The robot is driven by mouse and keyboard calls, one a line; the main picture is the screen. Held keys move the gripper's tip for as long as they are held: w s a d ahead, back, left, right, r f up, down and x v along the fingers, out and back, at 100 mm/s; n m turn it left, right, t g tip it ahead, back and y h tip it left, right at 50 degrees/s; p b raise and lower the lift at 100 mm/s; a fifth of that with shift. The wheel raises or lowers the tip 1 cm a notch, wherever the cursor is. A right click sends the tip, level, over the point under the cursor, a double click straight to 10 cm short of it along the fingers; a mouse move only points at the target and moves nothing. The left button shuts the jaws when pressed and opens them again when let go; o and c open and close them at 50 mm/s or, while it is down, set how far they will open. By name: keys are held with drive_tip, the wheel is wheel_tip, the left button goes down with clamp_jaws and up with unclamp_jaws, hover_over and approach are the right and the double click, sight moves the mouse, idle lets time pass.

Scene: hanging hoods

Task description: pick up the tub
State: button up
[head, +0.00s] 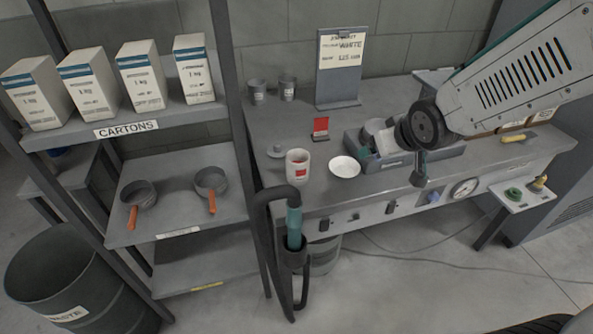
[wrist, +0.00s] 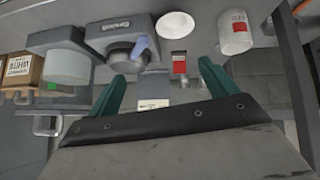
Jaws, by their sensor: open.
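A white tub with a red label (head: 298,165) stands upright on the grey bench at its left end in the head view. It also shows at the upper right of the wrist view (wrist: 235,33), beyond the right finger. My gripper (head: 420,168) is over the bench, well to the right of this tub, and partly hidden by my wrist in the head view. In the wrist view its two teal fingers (wrist: 162,88) are spread wide, with nothing held between them. The tub is apart from the gripper.
Grey bench equipment (wrist: 130,52) is close to the left finger. A dark stand with a sign (head: 338,80) rises behind; a shelf rack (head: 185,110) is left.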

drive_tip(key=w+a+f+n+t+y, duration=0.1)
drive_tip(key=w+a+f+n+y, duration=0.1)
drive_tip(key=w+a+f, duration=0.3)
drive_tip(key=n+t+y, duration=0.2)
drive_tip(key=y, duration=0.3)
approach(291, 159)
drive_tip(key=shift+d+r, duration=0.25)
drive_tip(key=shift+d, duration=0.8)
drive_tip(key=shift+a+f, duration=0.15)
drive_tip(key=shift+a, duration=0.2)
drive_tip(key=shift+a+f+y, duration=0.1)
drive_tip(key=shift+a+y, duration=0.15)
drive_tip(key=shift+y, duration=0.05)
drive_tip(key=x, duration=0.7)
drive_tip(key=shift+a+f, duration=0.2)
drive_tip(key=c, duration=0.9)
